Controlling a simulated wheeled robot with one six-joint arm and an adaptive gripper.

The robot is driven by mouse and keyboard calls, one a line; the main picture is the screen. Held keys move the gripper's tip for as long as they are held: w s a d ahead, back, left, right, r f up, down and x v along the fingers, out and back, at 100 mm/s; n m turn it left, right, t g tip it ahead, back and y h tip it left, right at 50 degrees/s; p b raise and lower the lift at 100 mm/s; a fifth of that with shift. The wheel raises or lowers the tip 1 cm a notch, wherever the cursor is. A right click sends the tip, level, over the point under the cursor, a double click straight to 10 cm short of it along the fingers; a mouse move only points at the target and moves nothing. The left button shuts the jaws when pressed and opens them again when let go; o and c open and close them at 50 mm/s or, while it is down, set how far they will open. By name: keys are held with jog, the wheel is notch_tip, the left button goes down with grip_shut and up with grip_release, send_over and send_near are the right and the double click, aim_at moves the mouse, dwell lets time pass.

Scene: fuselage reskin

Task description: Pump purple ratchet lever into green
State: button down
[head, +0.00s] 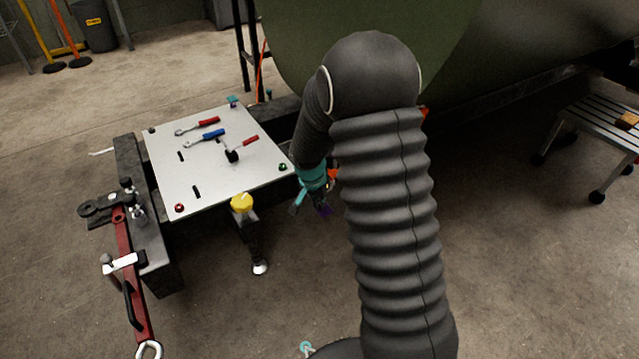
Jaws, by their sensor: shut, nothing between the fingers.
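My gripper (310,200) is at the end of my dark arm, just right of the metal plate's right corner. Its teal parts show, and it is shut and empty; my arm hides part of it. A small purple piece (325,210), perhaps the ratchet lever, shows right beside the gripper's lower end. I cannot tell whether they touch. A small orange-red part (333,173) shows just above it. The rest of any ratchet and any green marking on it are hidden or too small to tell.
A metal plate (225,180) on a dark frame holds several hand tools and a small green knob (283,167). A yellow knob (242,202) stands at its front edge. A red bar tool (130,270) is at lower left. The green fuselage (480,50) fills the back.

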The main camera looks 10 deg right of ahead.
aim_at(318, 212)
jog(key=shift+a+x, duration=0.15)
jog(key=shift+x, duration=0.65)
jog(key=shift+a+x, duration=0.15)
jog(key=shift+x, duration=0.7)
jog(key=shift+a+x, duration=0.2)
jog(key=shift+x, duration=0.6)
jog(key=shift+d+p+v, duration=0.35)
jog(key=shift+p+v, duration=0.5)
jog(key=shift+v, duration=0.9)
jog(key=shift+d+p+v, duration=0.35)
jog(key=shift+p+v, duration=0.5)
jog(key=shift+v, duration=0.85)
jog(key=shift+d+p+v, duration=0.3)
jog(key=shift+p+v, duration=0.55)
jog(key=shift+v, duration=0.9)
jog(key=shift+w+r, duration=0.1)
jog(key=shift+w, duration=0.15)
